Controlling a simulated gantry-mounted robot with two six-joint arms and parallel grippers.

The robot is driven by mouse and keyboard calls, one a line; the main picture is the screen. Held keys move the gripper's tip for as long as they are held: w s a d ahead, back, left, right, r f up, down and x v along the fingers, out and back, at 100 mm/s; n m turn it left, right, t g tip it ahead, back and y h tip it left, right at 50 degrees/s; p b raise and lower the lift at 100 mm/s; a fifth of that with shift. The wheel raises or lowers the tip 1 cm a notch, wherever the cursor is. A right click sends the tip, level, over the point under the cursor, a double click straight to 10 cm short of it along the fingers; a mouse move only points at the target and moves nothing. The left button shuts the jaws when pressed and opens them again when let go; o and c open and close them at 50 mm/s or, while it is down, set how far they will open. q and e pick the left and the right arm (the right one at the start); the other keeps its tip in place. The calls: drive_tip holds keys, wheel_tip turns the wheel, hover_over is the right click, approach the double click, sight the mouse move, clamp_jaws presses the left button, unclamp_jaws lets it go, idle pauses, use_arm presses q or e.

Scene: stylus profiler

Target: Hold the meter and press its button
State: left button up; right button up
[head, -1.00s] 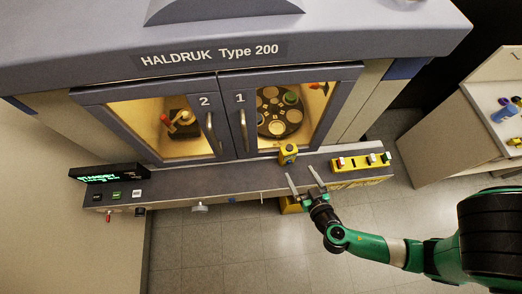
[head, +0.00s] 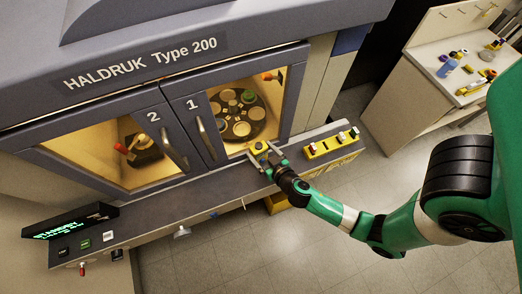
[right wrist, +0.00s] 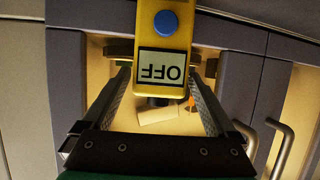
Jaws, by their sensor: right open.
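The yellow meter (head: 259,148) stands on the front ledge below door 1. In the right wrist view, the meter (right wrist: 164,85) shows a blue button (right wrist: 166,23) and a display (right wrist: 162,65) reading OFF, upside down in the picture. In the right wrist view a gap shows between the meter and each finger. My left gripper is not in view.
A yellow strip with several switches (head: 332,144) sits right on the ledge. The cabinet's two doors (head: 186,133) with metal handles are shut behind the meter. A black panel with green text (head: 70,222) stands at the ledge's left end. A side table (head: 420,60) holds small items.

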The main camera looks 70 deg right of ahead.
drive_tip(key=shift+w, duration=0.1)
clamp_jaws()
idle(0.8)
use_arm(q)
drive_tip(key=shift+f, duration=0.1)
use_arm(e)
drive_tip(key=shift+f, duration=0.1)
idle(0.5)
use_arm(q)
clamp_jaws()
use_arm(e)
drive_tip(key=shift+f, duration=0.1)
idle(1.4)
